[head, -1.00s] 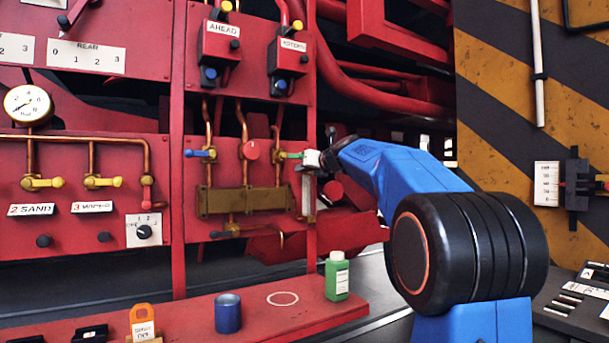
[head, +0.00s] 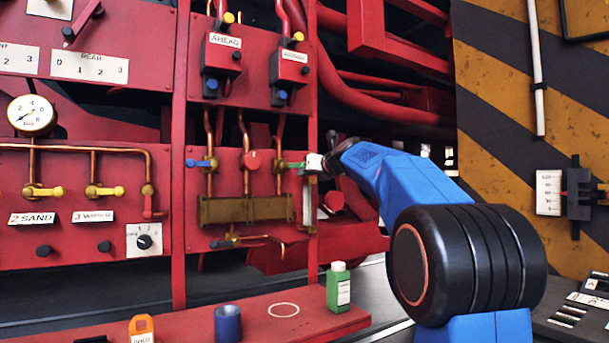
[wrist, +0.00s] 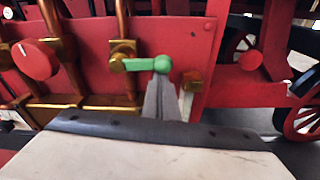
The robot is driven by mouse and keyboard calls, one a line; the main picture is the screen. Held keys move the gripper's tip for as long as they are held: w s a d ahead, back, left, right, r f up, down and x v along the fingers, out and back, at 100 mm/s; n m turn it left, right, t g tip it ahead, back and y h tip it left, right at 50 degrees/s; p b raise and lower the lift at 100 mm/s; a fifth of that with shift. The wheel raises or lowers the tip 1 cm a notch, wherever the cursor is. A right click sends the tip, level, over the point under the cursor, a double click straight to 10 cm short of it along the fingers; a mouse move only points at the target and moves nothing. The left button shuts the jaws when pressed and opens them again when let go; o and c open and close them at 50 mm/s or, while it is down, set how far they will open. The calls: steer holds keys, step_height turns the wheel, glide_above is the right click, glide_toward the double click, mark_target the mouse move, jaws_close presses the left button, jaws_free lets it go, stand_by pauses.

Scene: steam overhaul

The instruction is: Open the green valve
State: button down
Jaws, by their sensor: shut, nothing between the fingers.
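The green valve is on the red panel. Its green lever (head: 293,165) sticks out level to the right from a brass body on a copper pipe. In the wrist view the green lever (wrist: 148,64) ends in a round green knob at its right end. My gripper (wrist: 161,88) is shut and empty, its fingertips close below the knob. I cannot tell whether they touch it. In the head view my gripper (head: 304,167) is just right of the lever, and the white gripper body partly hides that area.
A red round knob (head: 252,160) and a blue-handled valve (head: 200,163) are left of the green one. A brass block (head: 245,208) sits below. The ledge under the panel holds a green bottle (head: 338,288) and a blue cup (head: 228,324).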

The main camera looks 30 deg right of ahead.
steer(key=shift+r, duration=0.15)
steer(key=a+r+n+t+h, duration=0.1)
steer(key=a+r+n, duration=0.3)
steer(key=r+n, duration=0.4)
steer(key=n+h, duration=0.1)
steer(key=n, duration=0.5)
steer(key=shift+n+h, duration=0.3)
steer(key=shift+a+r, duration=0.1)
stand_by(0.8)
